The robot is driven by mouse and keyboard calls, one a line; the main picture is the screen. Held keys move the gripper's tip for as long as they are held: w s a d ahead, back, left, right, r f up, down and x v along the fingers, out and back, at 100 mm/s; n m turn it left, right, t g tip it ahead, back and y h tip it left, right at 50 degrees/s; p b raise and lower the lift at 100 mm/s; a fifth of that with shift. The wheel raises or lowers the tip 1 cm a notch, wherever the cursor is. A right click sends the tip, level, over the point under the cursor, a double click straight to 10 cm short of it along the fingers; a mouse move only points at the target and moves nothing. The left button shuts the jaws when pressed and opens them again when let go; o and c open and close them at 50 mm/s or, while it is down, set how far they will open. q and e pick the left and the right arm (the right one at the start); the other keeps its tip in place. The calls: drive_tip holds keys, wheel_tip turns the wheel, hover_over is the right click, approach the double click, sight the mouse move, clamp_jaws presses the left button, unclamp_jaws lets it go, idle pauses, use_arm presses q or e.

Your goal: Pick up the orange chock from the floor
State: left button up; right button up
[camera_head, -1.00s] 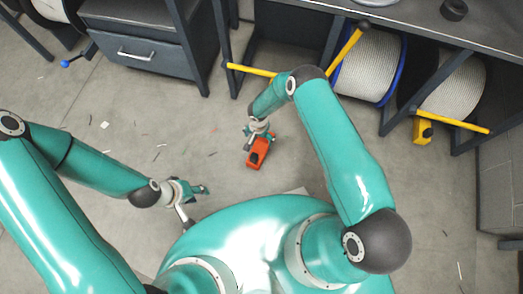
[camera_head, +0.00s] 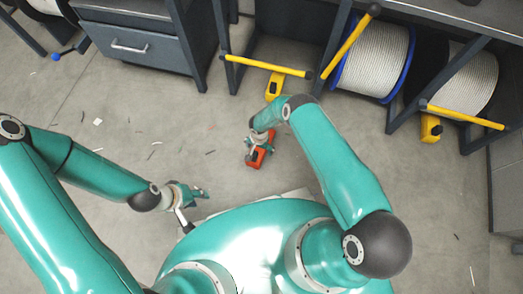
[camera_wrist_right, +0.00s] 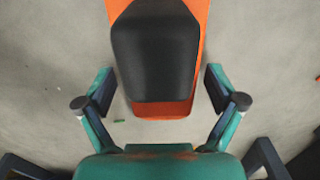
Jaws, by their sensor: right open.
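The orange chock (camera_head: 253,162) lies on the floor ahead of my base, partly hidden by my right gripper (camera_head: 259,150) in the head view. In the right wrist view the chock (camera_wrist_right: 160,109) is orange with a large black block on top, its near end reaching between the fingers. My right gripper (camera_wrist_right: 160,82) is open, one finger on each side of the chock, with floor showing between each finger and it. My left gripper (camera_head: 197,195) is over the floor to the left, away from the chock; its finger opening is unclear.
A rack with cable drums (camera_head: 372,60) and yellow bars (camera_head: 268,66) stands at the back. Yellow blocks (camera_head: 431,128) sit on the floor by it. A drawer cabinet (camera_head: 135,42) is at back left. Small scraps litter the otherwise clear floor.

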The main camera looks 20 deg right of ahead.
drive_tip(key=shift+f, duration=0.1)
drive_tip(key=c, duration=1.6)
